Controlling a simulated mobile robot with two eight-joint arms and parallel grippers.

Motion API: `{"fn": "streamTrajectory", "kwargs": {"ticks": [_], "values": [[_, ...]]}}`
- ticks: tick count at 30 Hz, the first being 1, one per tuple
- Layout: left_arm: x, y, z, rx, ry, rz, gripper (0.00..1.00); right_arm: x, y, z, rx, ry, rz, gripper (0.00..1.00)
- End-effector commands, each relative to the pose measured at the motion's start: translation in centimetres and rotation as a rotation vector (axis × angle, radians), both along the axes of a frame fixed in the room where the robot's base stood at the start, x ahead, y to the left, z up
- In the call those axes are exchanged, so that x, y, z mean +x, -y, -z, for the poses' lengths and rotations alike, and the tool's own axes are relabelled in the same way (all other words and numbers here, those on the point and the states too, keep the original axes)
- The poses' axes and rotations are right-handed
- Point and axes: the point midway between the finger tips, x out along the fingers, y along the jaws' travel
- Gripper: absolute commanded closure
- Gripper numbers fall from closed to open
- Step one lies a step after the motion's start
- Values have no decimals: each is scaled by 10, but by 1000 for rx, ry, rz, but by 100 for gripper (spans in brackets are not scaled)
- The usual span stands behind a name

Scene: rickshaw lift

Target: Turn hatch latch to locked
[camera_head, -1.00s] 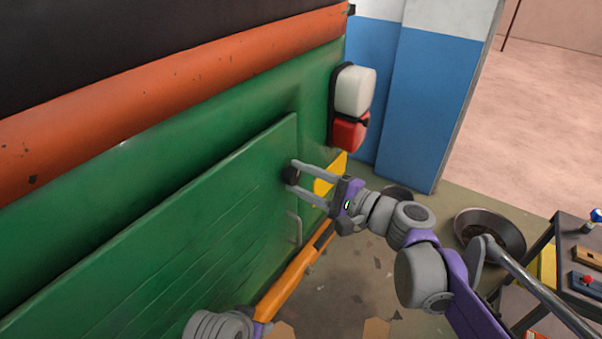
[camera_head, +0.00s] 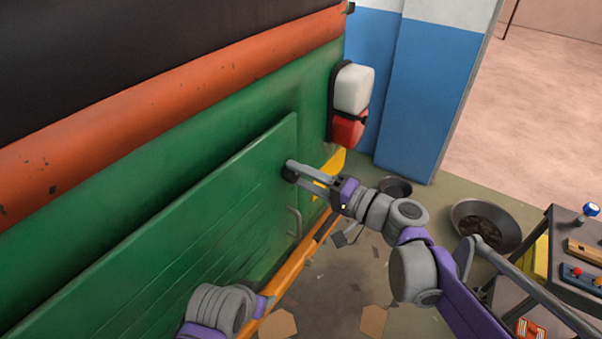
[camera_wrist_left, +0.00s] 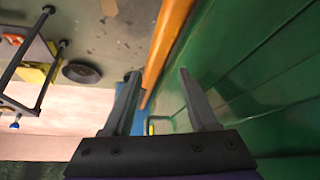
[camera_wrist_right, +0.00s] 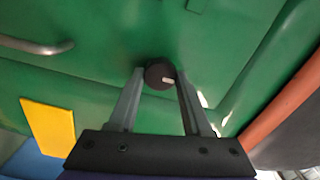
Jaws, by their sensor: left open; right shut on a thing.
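The hatch latch is a round black knob (camera_wrist_right: 160,73) with a short pale mark on its face, pointing right in the right wrist view. It sits at the upper right of the green hatch panel (camera_head: 215,215). My right gripper (camera_head: 291,169) is shut on the knob, one finger on each side. Its fingers partly hide the knob in the head view. My left gripper (camera_wrist_left: 159,74) is open and empty, low beside the green panel and the orange bar (camera_wrist_left: 165,45). Its fingers are not clear in the head view.
A metal handle (camera_head: 294,222) is on the panel below the latch. A white and red lamp (camera_head: 352,92) and a yellow plate (camera_head: 330,172) are near my right gripper. Pans (camera_head: 487,226) and a tool cart (camera_head: 575,250) stand right of my right arm.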

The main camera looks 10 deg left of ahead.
Motion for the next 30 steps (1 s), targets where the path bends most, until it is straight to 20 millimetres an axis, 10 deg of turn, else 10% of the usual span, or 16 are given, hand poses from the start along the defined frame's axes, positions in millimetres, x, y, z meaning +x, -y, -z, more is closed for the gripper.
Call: {"fn": "streamTrajectory", "kwargs": {"ticks": [12,13,18,30], "values": [[0,0,0,0,0,0,42,0,0,0,-3,9,1,100],[0,0,0,0,0,0,42,0,0,0,-3,9,1,49],[0,0,0,0,0,0,42,0,0,0,-3,8,1,21],[-1,0,1,0,-1,0,42,-2,10,1,-3,6,3,21]]}}
